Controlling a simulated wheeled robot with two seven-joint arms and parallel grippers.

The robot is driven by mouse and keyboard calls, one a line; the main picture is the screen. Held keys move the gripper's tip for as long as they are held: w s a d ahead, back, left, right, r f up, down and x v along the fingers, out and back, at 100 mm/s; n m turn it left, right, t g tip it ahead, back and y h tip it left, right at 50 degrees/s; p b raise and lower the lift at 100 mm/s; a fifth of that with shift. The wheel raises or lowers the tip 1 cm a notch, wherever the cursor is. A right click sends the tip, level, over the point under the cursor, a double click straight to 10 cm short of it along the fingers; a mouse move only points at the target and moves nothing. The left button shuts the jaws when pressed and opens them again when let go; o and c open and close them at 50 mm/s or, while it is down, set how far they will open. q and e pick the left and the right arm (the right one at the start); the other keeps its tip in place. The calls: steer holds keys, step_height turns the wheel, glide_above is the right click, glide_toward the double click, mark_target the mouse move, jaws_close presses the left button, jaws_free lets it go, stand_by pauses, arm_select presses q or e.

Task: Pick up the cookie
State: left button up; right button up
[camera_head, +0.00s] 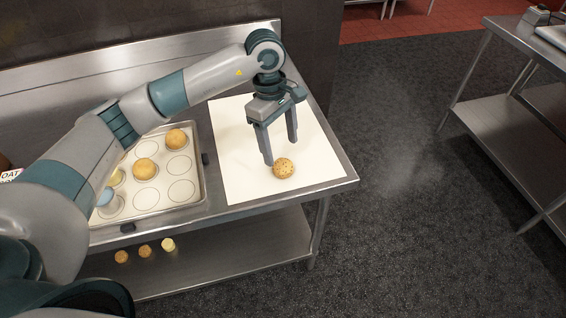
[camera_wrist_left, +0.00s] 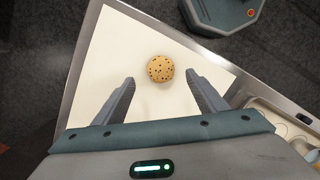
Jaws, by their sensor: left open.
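A round, golden cookie with dark specks (camera_head: 283,168) lies on a white sheet (camera_head: 240,187) on the steel table. In the head view my left gripper (camera_head: 281,154) points down over the sheet, close behind the cookie. In the left wrist view the same cookie (camera_wrist_left: 160,68) lies on the white sheet, just beyond the fingertips and roughly centred between their lines. My left gripper (camera_wrist_left: 160,80) is open and empty there, with one finger on each side. I cannot tell its exact height above the sheet. My right gripper does not show in either view.
A baking tray (camera_head: 205,183) with cookies in marked circles stands left of the sheet, partly behind my left arm. Several small items lie on the lower shelf (camera_head: 220,256). Another steel table (camera_head: 500,130) stands at right, with open floor (camera_head: 400,200) between.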

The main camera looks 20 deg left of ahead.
mark_target(283, 164)
arm_select(q)
steer(key=shift+d+f, duration=0.1)
steer(key=shift+f, duration=0.4)
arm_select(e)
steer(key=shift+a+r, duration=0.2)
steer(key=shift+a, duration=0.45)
arm_select(q)
steer(key=shift+s+f+p, duration=0.2)
steer(key=shift+f+p, duration=0.85)
steer(key=shift+p, duration=0.2)
step_height(283, 164, down, 2)
steer(key=shift+d+p, duration=0.15)
steer(key=shift+p, duration=0.35)
steer(key=shift+d+f, duration=0.1)
steer(key=shift+f, duration=0.45)
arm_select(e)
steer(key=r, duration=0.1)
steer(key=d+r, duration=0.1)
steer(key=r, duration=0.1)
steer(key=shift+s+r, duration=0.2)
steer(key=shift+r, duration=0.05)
arm_select(q)
steer(key=c, duration=1.1)
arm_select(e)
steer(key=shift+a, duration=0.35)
